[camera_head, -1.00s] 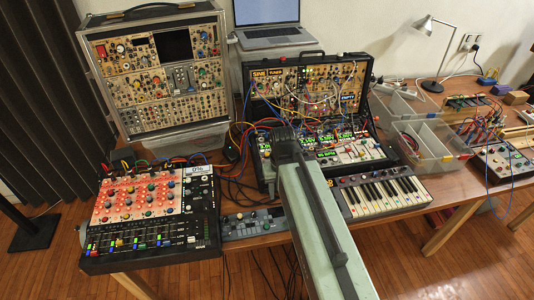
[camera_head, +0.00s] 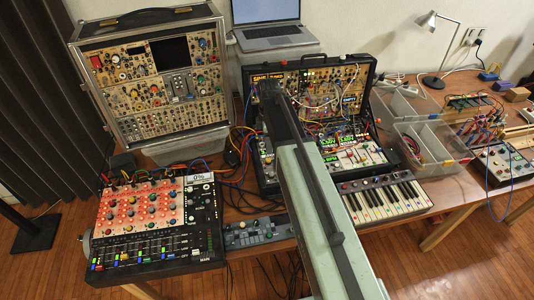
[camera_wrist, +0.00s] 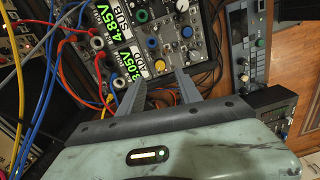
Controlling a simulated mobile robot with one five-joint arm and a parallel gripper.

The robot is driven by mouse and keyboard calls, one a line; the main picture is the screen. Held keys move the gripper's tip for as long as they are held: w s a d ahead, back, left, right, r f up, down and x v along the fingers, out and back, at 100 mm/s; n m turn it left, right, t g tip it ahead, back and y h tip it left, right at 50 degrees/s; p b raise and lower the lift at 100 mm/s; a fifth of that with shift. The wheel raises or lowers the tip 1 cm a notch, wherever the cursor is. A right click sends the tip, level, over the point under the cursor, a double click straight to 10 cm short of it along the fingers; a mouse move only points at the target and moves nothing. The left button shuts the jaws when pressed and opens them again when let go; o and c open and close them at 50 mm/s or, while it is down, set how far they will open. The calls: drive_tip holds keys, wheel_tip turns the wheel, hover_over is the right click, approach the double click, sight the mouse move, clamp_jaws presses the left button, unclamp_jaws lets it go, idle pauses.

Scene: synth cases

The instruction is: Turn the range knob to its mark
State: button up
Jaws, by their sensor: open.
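My gripper (camera_wrist: 161,76) is open, its two grey fingers apart over a modular synth case in the wrist view. A yellow knob (camera_wrist: 160,66) lies close to the gap between the fingertips, with a blue knob (camera_wrist: 152,43) beyond it. A green knob (camera_wrist: 141,15) is farther up the same panel. I cannot read which knob is the range knob, nor see its mark. In the head view my gripper (camera_head: 268,86) reaches over the open synth case (camera_head: 372,75), and my arm hides part of its panels.
Patch cables (camera_wrist: 75,60) loop beside the fingers. A red-panelled mixer (camera_head: 150,200) stands front left, a small keyboard (camera_head: 385,197) front right. A tall synth case (camera_head: 150,75) and a laptop (camera_head: 268,30) stand behind. Clear bins (camera_head: 430,145) are to the right.

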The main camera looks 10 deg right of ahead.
sight(268, 160)
wheel_tip(268, 160, down, 8)
drive_tip(key=b, duration=0.7)
drive_tip(key=shift+a+b, duration=0.1)
drive_tip(key=shift+b, duration=0.25)
drive_tip(key=shift+s, duration=0.1)
clamp_jaws()
